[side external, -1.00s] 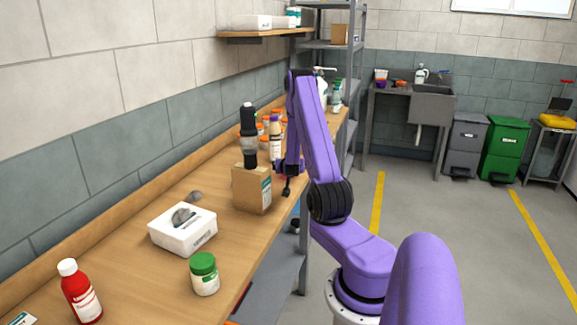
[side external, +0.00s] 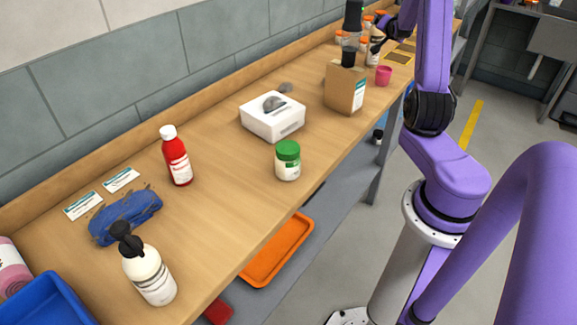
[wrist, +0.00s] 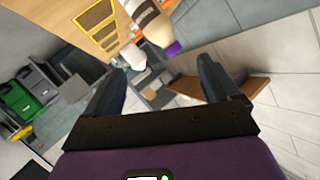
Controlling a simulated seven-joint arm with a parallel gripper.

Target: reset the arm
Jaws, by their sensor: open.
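My gripper (wrist: 162,66) shows in the wrist view, with its two dark fingers spread apart and nothing held between them. A bottle with a purple cap (wrist: 172,47) lies beyond the fingertips in that view, apart from them. In the side view my purple arm rises at the right and its upper part runs out of the top edge. A dark end part of it shows near the far end of the bench, close to several bottles, and its fingers are not clear there.
The wooden bench (side external: 225,210) holds a white box (side external: 272,122), a cardboard box (side external: 343,92), a green-lidded jar (side external: 288,165), a red bottle (side external: 177,160), a blue cloth (side external: 125,217), a pump bottle (side external: 148,275) and a pink cup (side external: 383,76). An orange tray (side external: 277,250) sits below.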

